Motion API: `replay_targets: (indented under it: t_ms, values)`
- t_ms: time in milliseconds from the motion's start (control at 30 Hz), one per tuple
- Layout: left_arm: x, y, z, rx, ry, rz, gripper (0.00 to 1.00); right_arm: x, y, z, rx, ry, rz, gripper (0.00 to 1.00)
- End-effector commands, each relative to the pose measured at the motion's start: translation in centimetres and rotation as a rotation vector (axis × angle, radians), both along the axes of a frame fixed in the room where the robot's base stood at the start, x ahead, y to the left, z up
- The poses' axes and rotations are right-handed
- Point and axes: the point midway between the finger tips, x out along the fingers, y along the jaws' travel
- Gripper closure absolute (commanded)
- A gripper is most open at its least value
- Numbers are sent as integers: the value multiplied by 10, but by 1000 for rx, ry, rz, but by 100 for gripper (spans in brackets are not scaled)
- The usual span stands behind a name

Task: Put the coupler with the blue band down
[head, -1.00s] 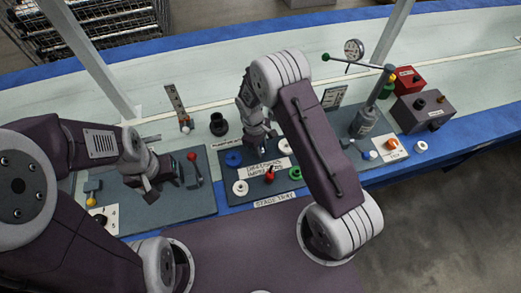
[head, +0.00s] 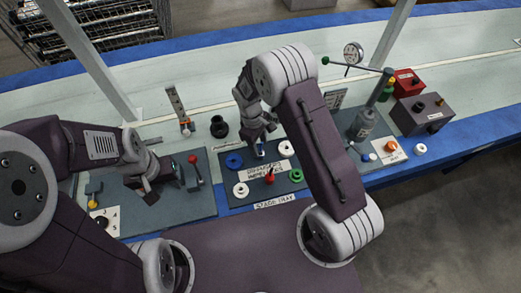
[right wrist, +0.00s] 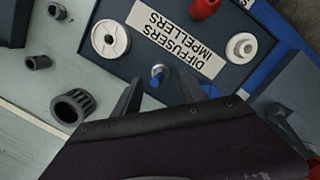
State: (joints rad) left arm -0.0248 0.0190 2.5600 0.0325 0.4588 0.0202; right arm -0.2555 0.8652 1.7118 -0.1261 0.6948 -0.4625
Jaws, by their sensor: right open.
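The coupler with the blue band (head: 260,151) is on the dark stage tray (head: 228,199), just beside the "DIFFUSERS IMPELLERS" label. It also shows in the right wrist view as a small grey piece with blue on it (right wrist: 157,76). My right gripper (head: 262,137) is open, with its fingers apart on either side of the coupler in the right wrist view (right wrist: 160,92). The coupler looks clear of both fingers. My left gripper (head: 150,186) hangs over the left dark tray; its finger gap is not clear.
The stage tray also bears a blue ring (head: 234,160), white rings (head: 240,189), a green ring (head: 296,175) and a red-topped part (head: 269,179). A black cup (head: 219,127) stands behind it. A grey pump stand (head: 363,122) is to the right.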

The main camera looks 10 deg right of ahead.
Motion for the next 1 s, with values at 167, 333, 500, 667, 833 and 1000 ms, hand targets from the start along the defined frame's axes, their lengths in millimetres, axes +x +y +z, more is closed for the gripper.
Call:
replay_targets:
  t_ms: [167, 333, 500, 667, 833, 1000]
  values:
    - [0, 0, 10, 0, 0, 0, 64, 5, 6, 47, 2, -3, 0, 50]
    - [0, 0, 12, 0, 0, 0, 64, 7, 8, 68, 1, -1, 1, 50]
    - [0, 0, 12, 0, 0, 0, 64, 7, 8, 73, 1, 0, -2, 50]
    - [0, 0, 12, 0, 0, 0, 64, -22, -17, 102, 33, -63, -210, 50]
    - [0, 0, 12, 0, 0, 0, 64, -91, -52, 131, 89, -174, -605, 50]
    - [0, 0, 12, 0, 0, 0, 64, -133, -65, 136, 118, -230, -823, 50]
